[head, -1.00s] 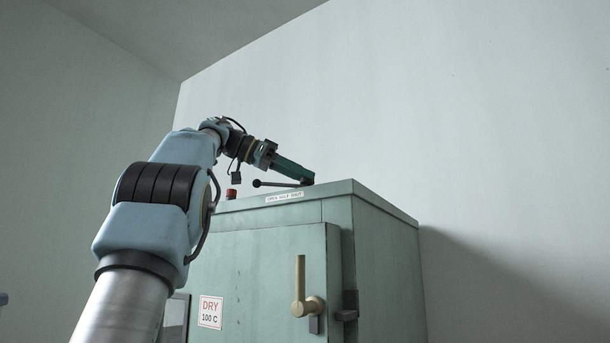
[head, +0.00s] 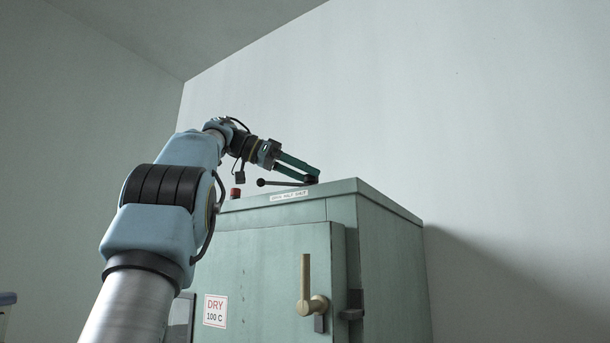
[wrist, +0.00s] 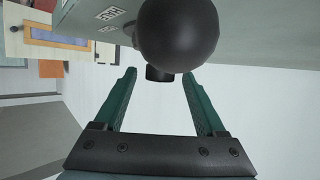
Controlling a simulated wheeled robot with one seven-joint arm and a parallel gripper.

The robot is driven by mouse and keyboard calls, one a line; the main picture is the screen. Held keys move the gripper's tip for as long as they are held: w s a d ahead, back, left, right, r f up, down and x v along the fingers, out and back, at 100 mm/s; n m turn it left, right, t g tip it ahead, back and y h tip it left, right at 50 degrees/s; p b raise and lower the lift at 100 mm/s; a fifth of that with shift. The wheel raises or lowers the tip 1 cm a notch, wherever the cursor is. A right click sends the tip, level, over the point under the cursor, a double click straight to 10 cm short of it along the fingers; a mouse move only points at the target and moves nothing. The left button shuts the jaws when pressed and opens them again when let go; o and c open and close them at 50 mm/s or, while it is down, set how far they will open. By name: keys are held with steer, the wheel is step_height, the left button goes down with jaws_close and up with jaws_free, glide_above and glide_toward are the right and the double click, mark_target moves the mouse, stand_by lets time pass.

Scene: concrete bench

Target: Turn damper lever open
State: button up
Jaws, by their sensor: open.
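The damper lever (head: 278,183) is a dark rod with a ball knob at its left end, lying across the top of a green cabinet. Its right end meets a dark hub under my fingertips. In the wrist view the black ball knob (wrist: 178,35) is large and close to the camera, with a short dark piece below it between the fingertips. My gripper (head: 314,175) has two green fingers, spread apart, reaching right over the lever near the hub end. It also shows open in the wrist view (wrist: 160,75). I cannot tell whether a finger touches the lever.
The cabinet (head: 270,254) has a label (head: 289,195) reading open, half, shut on its front edge below the lever. A red knob (head: 236,193) stands left of the lever. A tan door handle (head: 306,285) sticks out in front. The wall behind is bare.

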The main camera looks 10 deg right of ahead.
steer(key=shift+a, duration=0.15)
steer(key=a, duration=1.3)
steer(key=shift+r, duration=0.2)
